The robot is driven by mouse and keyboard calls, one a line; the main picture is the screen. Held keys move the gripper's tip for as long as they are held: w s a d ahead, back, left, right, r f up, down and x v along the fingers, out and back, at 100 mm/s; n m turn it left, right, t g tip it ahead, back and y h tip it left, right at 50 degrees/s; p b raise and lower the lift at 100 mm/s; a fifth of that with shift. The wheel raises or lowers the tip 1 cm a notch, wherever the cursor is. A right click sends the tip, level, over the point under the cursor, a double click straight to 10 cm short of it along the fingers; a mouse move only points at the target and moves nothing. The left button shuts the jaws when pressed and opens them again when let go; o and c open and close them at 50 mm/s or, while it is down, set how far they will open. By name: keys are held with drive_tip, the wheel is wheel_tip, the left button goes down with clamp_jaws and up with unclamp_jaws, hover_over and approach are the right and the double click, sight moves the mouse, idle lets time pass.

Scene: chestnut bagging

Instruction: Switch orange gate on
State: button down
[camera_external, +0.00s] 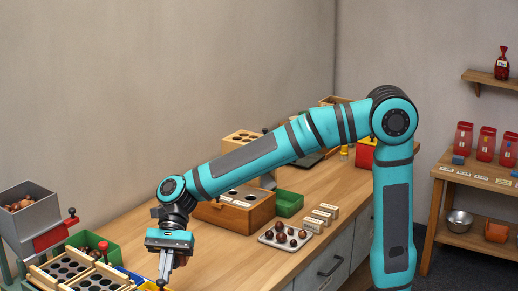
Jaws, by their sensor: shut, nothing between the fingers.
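My gripper (162,280) points down at the lower left, shut and empty. It is just right of a light wooden frame with dark round holes (95,285). A red-knobbed upright lever (103,248) stands at that frame, left of my gripper and apart from it.
A green bin (88,242) stands behind the wooden frame. A wooden box with a holed top (235,212), a green tray (289,203) and a pale tray of chestnuts (268,240) are on the bench to the right. Bare bench (225,262) lies between my gripper and that tray.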

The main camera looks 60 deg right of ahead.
drive_tip(key=shift+f, duration=0.1)
drive_tip(key=w+d+r, duration=0.3)
drive_tip(key=w+d, duration=0.2)
drive_tip(key=d, duration=0.5)
idle(0.3)
drive_tip(key=shift+d, duration=0.1)
